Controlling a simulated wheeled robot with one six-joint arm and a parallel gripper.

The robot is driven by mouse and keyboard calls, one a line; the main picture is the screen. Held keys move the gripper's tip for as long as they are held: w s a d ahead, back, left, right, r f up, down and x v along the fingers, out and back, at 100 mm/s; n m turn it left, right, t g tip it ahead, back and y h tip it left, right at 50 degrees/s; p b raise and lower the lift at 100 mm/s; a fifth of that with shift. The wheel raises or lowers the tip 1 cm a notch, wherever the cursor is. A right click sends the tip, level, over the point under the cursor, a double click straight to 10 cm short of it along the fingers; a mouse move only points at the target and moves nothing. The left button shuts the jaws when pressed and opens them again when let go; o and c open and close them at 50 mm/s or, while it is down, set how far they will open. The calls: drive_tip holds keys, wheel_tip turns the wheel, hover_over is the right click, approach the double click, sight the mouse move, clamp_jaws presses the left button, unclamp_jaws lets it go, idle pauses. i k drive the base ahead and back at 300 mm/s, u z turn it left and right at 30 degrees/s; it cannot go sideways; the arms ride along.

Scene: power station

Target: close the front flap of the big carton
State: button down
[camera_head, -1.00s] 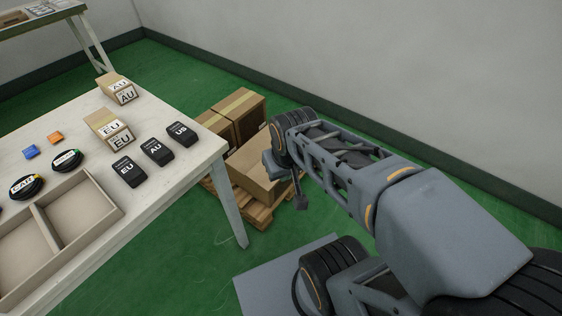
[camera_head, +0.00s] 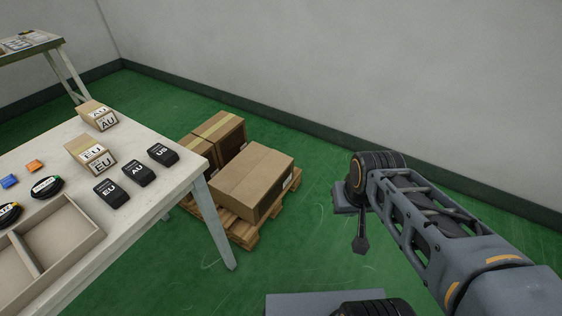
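The big carton (camera_head: 252,178) is a brown box on a wooden pallet (camera_head: 245,236) on the green floor, right of the white table. Its top looks flat with a seam across it, and I see no flap standing up. A small white label shows on its right side. My gripper (camera_head: 359,243) hangs to the right of the carton, apart from it, over bare floor. Only a dark, narrow end of it shows, so I cannot tell whether it is open or shut. Nothing is visible in it.
Two taped cartons (camera_head: 217,132) stand behind the big one on the pallet. The white table (camera_head: 140,212) holds small EU and AU boxes, black adapters and a divided tray (camera_head: 60,238). Grey walls close off the back. Floor right of the pallet is clear.

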sight(251, 190)
drive_tip(key=z, duration=0.2)
drive_tip(key=i, duration=0.75)
drive_tip(key=u, duration=1.35)
drive_tip(key=i, duration=0.5)
